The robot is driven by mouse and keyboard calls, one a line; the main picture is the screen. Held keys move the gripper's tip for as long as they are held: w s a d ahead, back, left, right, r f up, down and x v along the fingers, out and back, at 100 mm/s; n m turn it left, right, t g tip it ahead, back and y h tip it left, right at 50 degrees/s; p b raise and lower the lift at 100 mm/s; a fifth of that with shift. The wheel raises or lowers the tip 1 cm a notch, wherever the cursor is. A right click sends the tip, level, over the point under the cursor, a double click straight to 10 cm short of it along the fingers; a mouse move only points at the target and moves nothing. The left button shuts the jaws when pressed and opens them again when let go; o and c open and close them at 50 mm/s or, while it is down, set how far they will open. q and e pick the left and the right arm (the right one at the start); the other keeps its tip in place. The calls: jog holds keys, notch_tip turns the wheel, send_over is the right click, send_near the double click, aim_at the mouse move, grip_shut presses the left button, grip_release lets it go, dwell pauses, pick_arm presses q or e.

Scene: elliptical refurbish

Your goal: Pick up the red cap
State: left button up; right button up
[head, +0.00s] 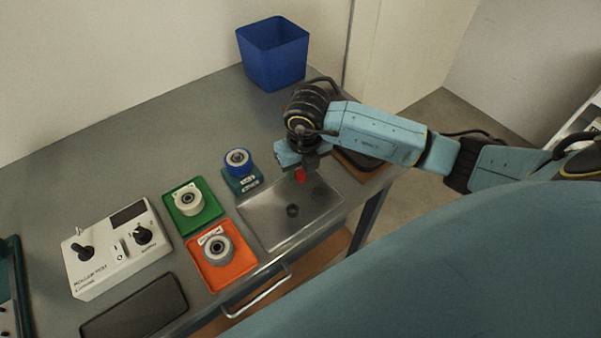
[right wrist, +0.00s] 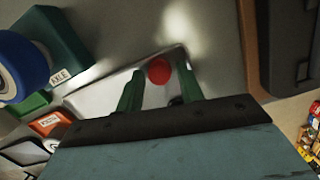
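The red cap (head: 300,175) shows just below my right gripper (head: 300,163) in the head view, over the far part of the metal tray (head: 270,219). In the right wrist view the cap (right wrist: 158,71) lies near the tips of the two green fingers, between them as seen from the wrist. A gap shows on each side of it, so my right gripper (right wrist: 160,82) looks open. Whether the cap touches the tray is hard to tell. My left gripper is not in view.
A blue roller (head: 238,160) on a teal stand, a green tray (head: 206,219) and an orange tray (head: 242,265) with rollers, and a white test box (head: 116,246) stand left of the metal tray. A blue bin (head: 273,54) stands at the back. Small dark rings (head: 292,210) lie on the tray.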

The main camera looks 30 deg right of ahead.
jog(key=c, duration=0.7)
